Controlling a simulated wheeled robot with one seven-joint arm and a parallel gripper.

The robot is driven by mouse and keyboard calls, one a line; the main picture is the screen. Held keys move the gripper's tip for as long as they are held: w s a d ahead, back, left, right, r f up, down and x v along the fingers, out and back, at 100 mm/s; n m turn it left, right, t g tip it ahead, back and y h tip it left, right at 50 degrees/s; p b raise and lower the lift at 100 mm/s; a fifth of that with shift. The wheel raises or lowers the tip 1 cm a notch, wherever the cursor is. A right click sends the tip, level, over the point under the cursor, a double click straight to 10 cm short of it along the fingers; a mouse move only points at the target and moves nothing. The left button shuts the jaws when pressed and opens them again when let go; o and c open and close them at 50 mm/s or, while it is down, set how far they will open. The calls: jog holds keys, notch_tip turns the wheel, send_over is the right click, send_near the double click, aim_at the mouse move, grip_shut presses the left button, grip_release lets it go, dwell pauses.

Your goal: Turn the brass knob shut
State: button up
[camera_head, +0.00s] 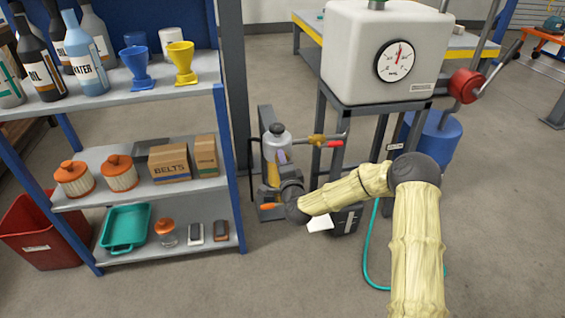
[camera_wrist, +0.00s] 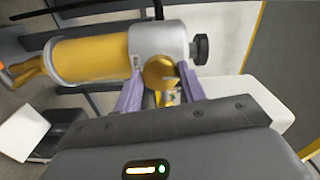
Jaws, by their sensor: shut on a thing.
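The brass knob (camera_wrist: 159,70) is a round, shiny golden piece below a grey metal housing (camera_wrist: 160,39) in the wrist view. My gripper (camera_wrist: 162,82) has its two purple fingers on either side of the knob and is shut on it. The fingers hide the knob's sides. In the head view my gripper (camera_head: 283,157) is beside a grey pump unit (camera_head: 277,138) with a dark top cap, low beside the tank stand. My arm and wrist hide part of that unit, and I cannot make out the knob there.
A yellow cylinder (camera_wrist: 90,58) and a black cap (camera_wrist: 201,49) adjoin the housing. A brass valve with a red handle (camera_head: 330,142) is close right of my gripper. A white tank with a gauge (camera_head: 398,62) stands on a dark frame. A loaded shelf (camera_head: 205,188) is at left.

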jog(key=shift+f, duration=0.1)
jog(key=o, duration=1)
jog(key=shift+c, duration=0.2)
jog(key=shift+s+d, duration=0.1)
jog(key=shift+s, duration=0.05)
jog(key=p+v, duration=0.5)
jog(key=v, duration=1.2)
